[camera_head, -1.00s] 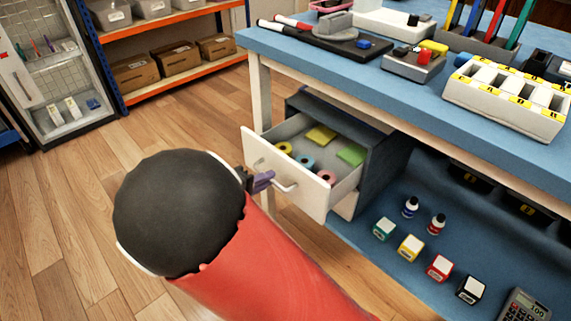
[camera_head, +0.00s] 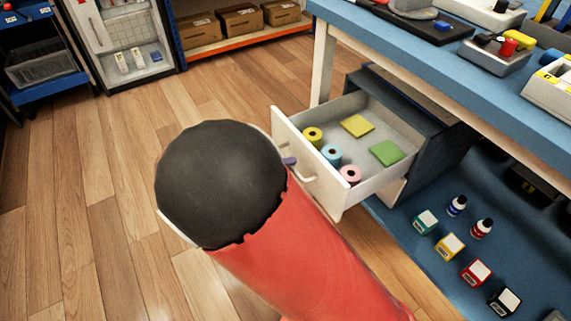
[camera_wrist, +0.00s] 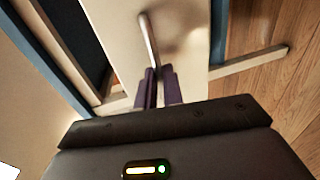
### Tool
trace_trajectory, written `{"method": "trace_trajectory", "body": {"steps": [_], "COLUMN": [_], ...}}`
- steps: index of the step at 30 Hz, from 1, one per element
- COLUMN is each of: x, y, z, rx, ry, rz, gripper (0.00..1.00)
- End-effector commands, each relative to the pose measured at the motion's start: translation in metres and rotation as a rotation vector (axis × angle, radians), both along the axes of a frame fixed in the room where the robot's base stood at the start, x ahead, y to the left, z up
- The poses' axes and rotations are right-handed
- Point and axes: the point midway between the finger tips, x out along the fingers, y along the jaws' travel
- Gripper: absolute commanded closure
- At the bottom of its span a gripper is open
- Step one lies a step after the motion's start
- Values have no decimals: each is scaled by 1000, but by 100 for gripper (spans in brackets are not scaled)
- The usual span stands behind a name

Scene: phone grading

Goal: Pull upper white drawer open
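The upper white drawer (camera_head: 326,193) stands well open from the dark cabinet (camera_head: 437,150) under the blue-topped table. Its light bar handle (camera_head: 308,178) is on the front panel, and the handle also shows in the wrist view (camera_wrist: 149,38). My gripper (camera_wrist: 160,72) has its purple fingers close together at one end of the handle and appears shut on it. In the head view my arm hides most of the gripper; only a purple fingertip shows at the handle. Inside the drawer lie yellow, blue and pink rolls, a yellow pad (camera_head: 357,125) and a green pad (camera_head: 387,152).
The table leg (camera_head: 323,65) stands just behind the drawer. Small coloured boxes and bottles sit on the blue lower shelf (camera_head: 400,215) at right. A shelf with cardboard boxes (camera_head: 198,29) is at the back. The wooden floor at left is clear.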

Motion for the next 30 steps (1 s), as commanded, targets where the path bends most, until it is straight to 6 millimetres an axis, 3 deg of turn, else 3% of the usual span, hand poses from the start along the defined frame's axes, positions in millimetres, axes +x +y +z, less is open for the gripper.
{"method": "trace_trajectory", "body": {"steps": [5, 14, 30], "x": [0, -1, -43], "y": [0, 2, 60], "z": [0, 1, 15], "rx": [0, 0, 0], "ry": [0, 0, 0], "rz": [0, 1, 1], "gripper": [70, 70, 70]}}
